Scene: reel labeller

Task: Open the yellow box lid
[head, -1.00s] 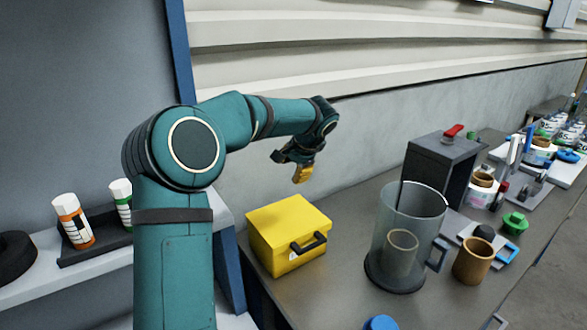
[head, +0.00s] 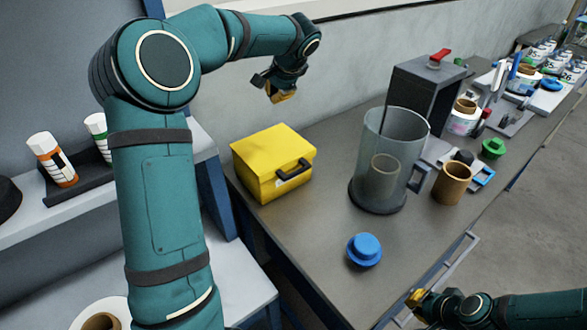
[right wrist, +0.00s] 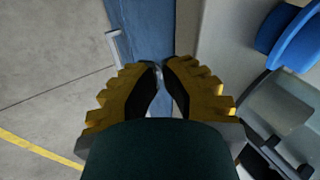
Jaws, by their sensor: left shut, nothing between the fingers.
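The yellow box (head: 272,165) stands on the workbench with its lid closed. A dark handle (head: 294,170) is on its front. My left gripper (head: 281,97) is above and behind the box, shut, empty and apart from it. My right gripper (head: 414,299) is low at the bench's front edge, far from the box. In the right wrist view its yellow and black fingers (right wrist: 160,72) come close together at the tips, with no object seen between them; whether they are fully shut is unclear.
A clear jug (head: 392,150) with a brown cup inside stands right of the box. A blue knobbed piece (head: 364,250) lies in front. A dark block (head: 428,92) and a brown cup (head: 453,182) are further right. Bare bench lies between box and blue piece.

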